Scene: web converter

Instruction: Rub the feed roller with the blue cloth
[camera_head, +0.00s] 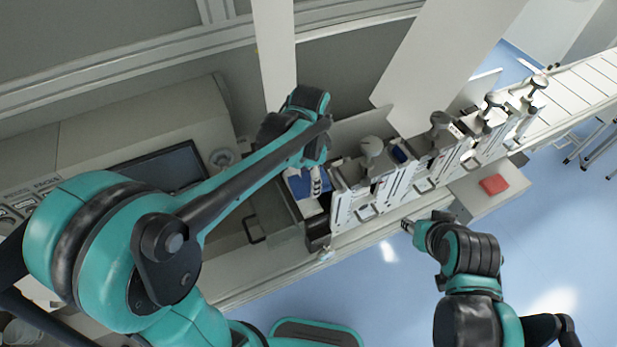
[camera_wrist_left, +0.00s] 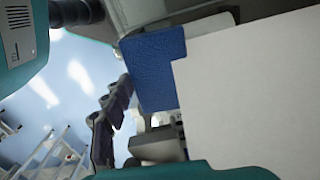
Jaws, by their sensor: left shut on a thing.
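The blue cloth (camera_head: 297,184) is at my left gripper (camera_head: 316,186), inside the left end of the machine. My left gripper is shut on it. In the left wrist view the cloth (camera_wrist_left: 154,66) hangs as a textured blue sheet beside the dark fingers (camera_wrist_left: 112,118), its upper edge close to a grey rounded bar. I cannot tell surely whether that bar is the feed roller or whether the cloth touches it. In the head view my arm and the machine hide the roller. My right gripper (camera_head: 408,226) is at the machine's front edge, its fingers too small to read.
Upright plates with round knobs (camera_head: 372,147) line the machine to the right of my left gripper. Tall white panels (camera_head: 445,50) stand behind. A dark screen (camera_head: 165,167) is at left. The blue floor in front is open.

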